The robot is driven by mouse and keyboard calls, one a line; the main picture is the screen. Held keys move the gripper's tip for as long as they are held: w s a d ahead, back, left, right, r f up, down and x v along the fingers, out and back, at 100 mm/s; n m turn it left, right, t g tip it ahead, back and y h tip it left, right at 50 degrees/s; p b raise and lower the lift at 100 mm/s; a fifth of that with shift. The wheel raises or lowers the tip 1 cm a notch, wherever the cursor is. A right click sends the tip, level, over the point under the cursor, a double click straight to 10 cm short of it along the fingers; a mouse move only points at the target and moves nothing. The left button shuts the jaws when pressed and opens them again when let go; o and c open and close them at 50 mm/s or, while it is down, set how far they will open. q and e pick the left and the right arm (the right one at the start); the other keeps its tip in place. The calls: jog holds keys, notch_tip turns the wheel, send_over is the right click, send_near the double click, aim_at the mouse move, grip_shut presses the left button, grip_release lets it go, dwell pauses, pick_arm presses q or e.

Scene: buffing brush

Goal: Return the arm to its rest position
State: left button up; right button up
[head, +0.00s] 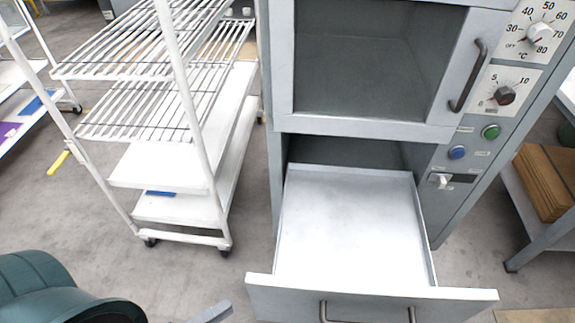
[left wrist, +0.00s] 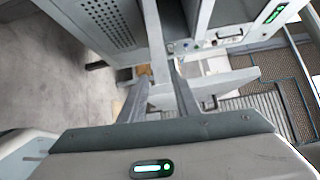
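My left arm (head: 60,295) shows as a dark green rounded link at the lower left of the head view. A grey finger of my left gripper (head: 213,312) pokes in at the bottom edge, left of the open drawer's front. In the left wrist view, the two grey fingers of my left gripper (left wrist: 160,78) stand apart, with nothing seen held between them. My right arm and right gripper are in neither view.
A grey oven cabinet (head: 460,130) has its bottom drawer (head: 350,230) pulled out and empty. A white wire-shelf trolley (head: 180,180) stands to its left. Stacked brown boards (head: 545,180) lie on a shelf at right. Bare floor (head: 90,200) lies left of the trolley.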

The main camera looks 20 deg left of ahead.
pick_arm(q)
jog(key=w+a+f+n+g+y, duration=0.1)
jog(key=w+f+n+y, duration=0.25)
jog(key=f+n, duration=0.4)
jog(key=w+a+f+n+g+y, duration=0.15)
jog(key=f+n+y, duration=0.3)
jog(key=f, duration=0.55)
jog(key=s+d+f+n+g, duration=0.1)
jog(key=d+f+n+g, duration=0.2)
jog(key=f, duration=0.5)
jog(key=d+f+n+g+p, duration=0.1)
jog(key=d+f+n+g, duration=0.3)
jog(key=f+n, duration=0.4)
jog(key=shift+s+d+f+y, duration=0.2)
jog(key=shift+s+d+y, duration=0.15)
jog(key=shift+d, duration=0.35)
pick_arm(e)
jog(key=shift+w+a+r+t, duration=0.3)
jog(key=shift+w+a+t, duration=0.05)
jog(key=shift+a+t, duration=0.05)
